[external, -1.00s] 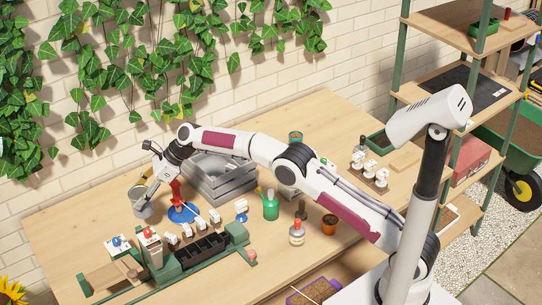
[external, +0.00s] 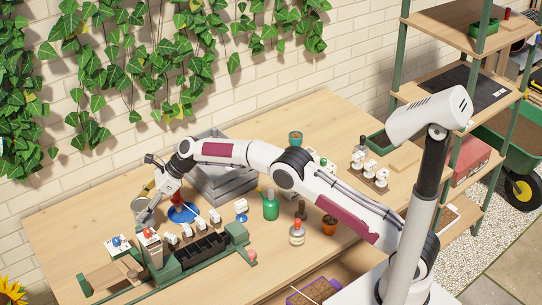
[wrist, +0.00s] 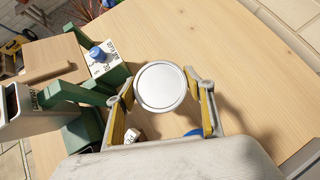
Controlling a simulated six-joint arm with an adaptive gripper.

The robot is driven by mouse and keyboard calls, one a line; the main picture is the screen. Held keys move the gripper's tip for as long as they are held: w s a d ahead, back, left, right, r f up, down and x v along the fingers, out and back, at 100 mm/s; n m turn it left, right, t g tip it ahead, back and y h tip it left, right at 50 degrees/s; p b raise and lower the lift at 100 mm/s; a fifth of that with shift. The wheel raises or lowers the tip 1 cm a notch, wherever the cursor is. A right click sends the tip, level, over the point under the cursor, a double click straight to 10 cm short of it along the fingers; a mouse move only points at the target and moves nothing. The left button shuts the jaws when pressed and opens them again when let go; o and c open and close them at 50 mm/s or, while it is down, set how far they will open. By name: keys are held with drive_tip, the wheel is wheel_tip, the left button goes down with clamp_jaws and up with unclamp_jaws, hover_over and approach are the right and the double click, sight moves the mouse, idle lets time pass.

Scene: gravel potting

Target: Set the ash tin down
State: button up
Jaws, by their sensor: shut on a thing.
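The ash tin (wrist: 160,87) shows in the wrist view as a round, pale grey metal disc with a raised rim, between the two fingers. My gripper (wrist: 163,100) is shut on it, with yellow-padded fingers on its left and right. In the external view my gripper (external: 146,213) points down at the left end of the bench, just behind the green rack. There the tin is mostly hidden by the fingers. I cannot tell whether its base touches the bench.
A white box with a blue knob (wrist: 100,54) stands close on the left in the wrist view. A blue disc (external: 184,212) lies right of my gripper. The green rack (external: 200,255) is in front, a grey crate (external: 222,180) behind. Bare wood (wrist: 225,40) lies beyond the tin.

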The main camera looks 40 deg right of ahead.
idle(0.3)
drive_tip(key=shift+f, duration=2.45)
drive_tip(key=shift+f, duration=0.1)
drive_tip(key=o, duration=1.5)
drive_tip(key=shift+f, duration=0.1)
drive_tip(key=shift+r, duration=0.2)
drive_tip(key=shift+d+r, duration=0.2)
drive_tip(key=shift+r, duration=0.05)
drive_tip(key=v, duration=1.1)
drive_tip(key=shift+d, duration=0.15)
drive_tip(key=shift+s, duration=0.1)
